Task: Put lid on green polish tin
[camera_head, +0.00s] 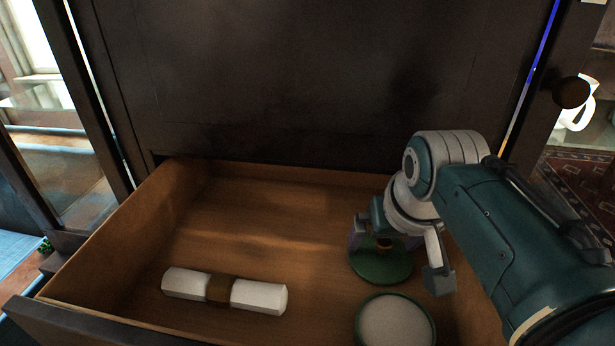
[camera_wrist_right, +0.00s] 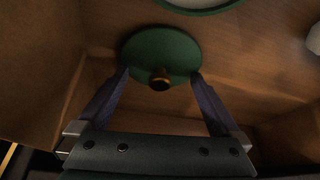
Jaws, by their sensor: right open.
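The green lid (camera_head: 376,268) is a round disc with a small brown-and-gold knob. It lies in the open drawer, at its right side. My right gripper (camera_head: 386,242) is over the lid with its fingers spread. In the right wrist view the open fingers stand on either side of the lid (camera_wrist_right: 160,50), with the knob (camera_wrist_right: 159,81) between them. I cannot tell whether they touch the lid. The green polish tin (camera_head: 395,322) is open, with pale contents inside a green rim. It sits nearer the drawer front and is cut off by the picture's lower edge. My left gripper is out of view.
A white roll with a brown band (camera_head: 218,289) lies in the drawer's front left. The drawer's wooden floor (camera_head: 255,220) is clear behind it. The dark cabinet front (camera_head: 300,80) rises behind the drawer. A white jug (camera_head: 575,108) stands far right.

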